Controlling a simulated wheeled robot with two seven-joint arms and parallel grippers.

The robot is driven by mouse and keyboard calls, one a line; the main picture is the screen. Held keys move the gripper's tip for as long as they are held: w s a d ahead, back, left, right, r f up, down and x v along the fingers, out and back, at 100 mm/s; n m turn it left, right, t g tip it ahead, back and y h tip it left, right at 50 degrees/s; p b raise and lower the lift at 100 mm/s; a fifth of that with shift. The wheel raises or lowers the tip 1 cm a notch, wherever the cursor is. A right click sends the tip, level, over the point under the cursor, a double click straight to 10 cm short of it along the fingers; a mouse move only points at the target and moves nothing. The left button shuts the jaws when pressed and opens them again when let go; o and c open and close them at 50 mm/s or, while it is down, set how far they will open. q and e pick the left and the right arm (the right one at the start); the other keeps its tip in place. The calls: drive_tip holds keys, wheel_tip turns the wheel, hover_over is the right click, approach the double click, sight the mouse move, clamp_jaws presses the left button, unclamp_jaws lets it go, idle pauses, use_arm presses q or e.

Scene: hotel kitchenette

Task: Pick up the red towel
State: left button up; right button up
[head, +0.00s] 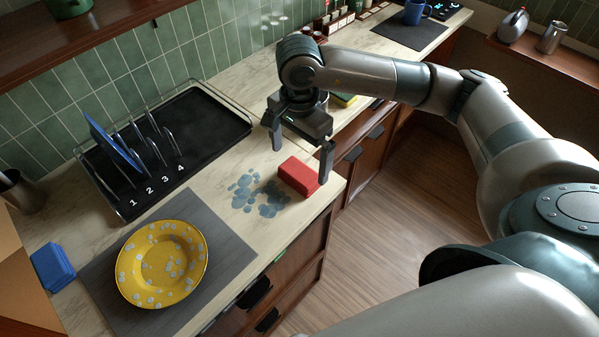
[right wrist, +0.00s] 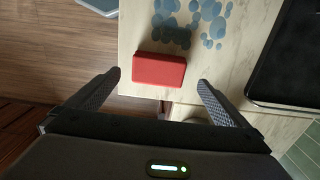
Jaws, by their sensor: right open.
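The red towel (head: 299,177) is a small folded block lying on the counter near its front edge, beside a patch of blue-grey spots. In the right wrist view the red towel (right wrist: 159,70) lies ahead of the fingertips, between their lines. My right gripper (head: 299,160) is open and empty, above the counter and close to the towel; its fingers also show in the right wrist view (right wrist: 160,80). It is not touching the towel as far as I can see. My left gripper is not in view.
A yellow spotted plate (head: 162,264) sits on a grey mat (head: 219,255), with a blue block (head: 52,267) to its left. A black drying rack (head: 213,122) holds a blue plate (head: 113,143). A green and yellow sponge (head: 343,100) lies behind my gripper. A blue mug (head: 414,12) stands far back.

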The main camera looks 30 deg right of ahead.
sight(299, 171)
drive_tip(key=shift+s+f+p, duration=0.15)
drive_tip(key=shift+f+p, duration=0.6)
drive_tip(key=shift+p, duration=0.15)
wheel_tip(299, 171, down, 3)
drive_tip(key=shift+r+p, duration=0.1)
drive_tip(key=shift+p, duration=0.65)
drive_tip(key=shift+f, duration=0.5)
drive_tip(key=c, duration=1.1)
